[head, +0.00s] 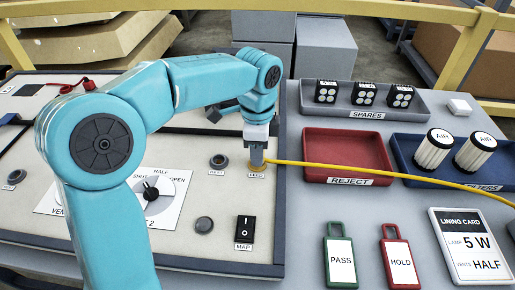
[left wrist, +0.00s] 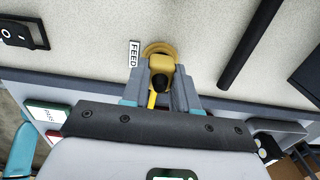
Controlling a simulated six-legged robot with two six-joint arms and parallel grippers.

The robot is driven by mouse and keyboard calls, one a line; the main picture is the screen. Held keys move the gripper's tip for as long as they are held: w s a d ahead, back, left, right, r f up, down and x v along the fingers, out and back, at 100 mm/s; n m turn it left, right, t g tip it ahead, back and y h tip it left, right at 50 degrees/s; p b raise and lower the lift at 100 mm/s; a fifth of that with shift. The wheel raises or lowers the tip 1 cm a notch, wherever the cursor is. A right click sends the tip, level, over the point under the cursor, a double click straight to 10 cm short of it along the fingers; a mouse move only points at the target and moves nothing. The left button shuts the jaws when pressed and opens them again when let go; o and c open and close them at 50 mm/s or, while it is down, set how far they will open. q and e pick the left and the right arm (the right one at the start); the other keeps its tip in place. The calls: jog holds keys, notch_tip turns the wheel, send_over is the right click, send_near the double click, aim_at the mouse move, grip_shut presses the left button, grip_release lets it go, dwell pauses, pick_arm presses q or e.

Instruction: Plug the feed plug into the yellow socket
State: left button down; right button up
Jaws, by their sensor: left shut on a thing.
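My left gripper (head: 257,160) points down at the right edge of the pale panel, over the yellow socket (head: 251,168). In the left wrist view the gripper (left wrist: 160,92) is shut on the yellow feed plug (left wrist: 161,66), with its dark cable end facing the camera. The yellow ring of the socket (left wrist: 157,46) shows just beyond the plug, beside the FEED label. The plug overlaps the ring; I cannot tell how deep it sits. The yellow cable (head: 375,172) runs from the gripper to the right. My right gripper is not in view.
The red reject tray (head: 311,171) and blue filter tray (head: 402,160) lie right of the panel, with the cable across them. A black rocker switch (head: 245,228), a round knob (head: 204,224) and a vent dial (head: 151,190) are on the panel.

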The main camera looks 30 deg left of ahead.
pick_arm(q)
jog(key=shift+f, duration=0.15)
jog(key=c, duration=0.8)
grip_release()
notch_tip(320, 180, up, 16)
jog(key=p, duration=0.5)
jog(key=shift+p, duration=0.3)
jog(key=o, duration=0.8)
